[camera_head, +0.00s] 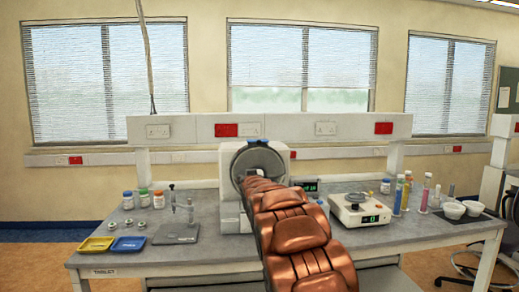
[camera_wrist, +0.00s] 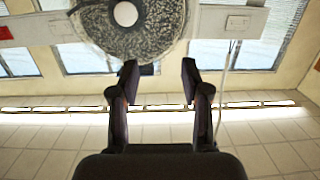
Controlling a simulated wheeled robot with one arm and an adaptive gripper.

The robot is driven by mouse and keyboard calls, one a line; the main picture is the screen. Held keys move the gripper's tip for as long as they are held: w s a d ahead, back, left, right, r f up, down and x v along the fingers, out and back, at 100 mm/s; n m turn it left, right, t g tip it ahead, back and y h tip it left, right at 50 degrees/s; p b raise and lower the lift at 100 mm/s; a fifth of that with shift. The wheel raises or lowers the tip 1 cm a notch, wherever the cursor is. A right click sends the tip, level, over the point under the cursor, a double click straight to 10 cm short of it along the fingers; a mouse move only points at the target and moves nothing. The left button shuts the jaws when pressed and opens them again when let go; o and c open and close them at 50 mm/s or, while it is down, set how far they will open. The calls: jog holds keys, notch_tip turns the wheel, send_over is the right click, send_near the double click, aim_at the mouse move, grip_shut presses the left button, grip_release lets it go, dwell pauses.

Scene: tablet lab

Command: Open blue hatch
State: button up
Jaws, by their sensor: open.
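A white machine (camera_head: 231,212) stands on the bench, largely hidden behind my copper-coloured arm. A round, grey-rimmed part (camera_head: 258,153) with small blue bits at its top edge shows above the arm. I cannot make out a clear blue hatch in either view. In the wrist view, a speckled dark disc (camera_wrist: 112,38) with a white round centre (camera_wrist: 125,14) is at the top, beyond and left of my fingertips. My gripper (camera_wrist: 159,68) is open and empty, its two dark fingers apart. In the head view my gripper is hidden by the arm.
On the bench, a yellow tray (camera_head: 97,244), a blue tray (camera_head: 129,244), and several bottles stand left. A balance (camera_head: 360,211), coloured cylinders (camera_head: 406,190) and white bowls (camera_head: 453,211) stand right. A shelf with sockets (camera_head: 325,129) runs behind the machine.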

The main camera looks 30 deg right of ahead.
aim_at(259, 143)
jog(key=w+d+r+t+h, duration=0.1)
jog(key=w+d+r, duration=0.1)
jog(key=d, duration=0.1)
jog(key=w+d+r+t, duration=0.2)
jog(key=w+d+r, duration=0.1)
jog(key=w+d+r+t+h, duration=0.1)
jog(key=w+d+r+t, duration=0.1)
jog(key=d, duration=0.1)
jog(key=shift+w+d+r+m+h, duration=0.3)
jog(key=shift+r, duration=0.05)
jog(key=shift+w+d+p, duration=0.2)
jog(key=shift+w+p, duration=0.1)
jog(key=shift+w, duration=0.1)
jog(key=shift+p+x, duration=0.8)
jog(key=shift+x, duration=0.3)
jog(key=shift+w+d+r+p, duration=0.1)
jog(key=shift+w+r+p, duration=0.05)
jog(key=shift+w+p, duration=0.15)
jog(key=shift+r, duration=0.25)
jog(key=shift+w, duration=0.1)
jog(key=shift+d+f, duration=0.1)
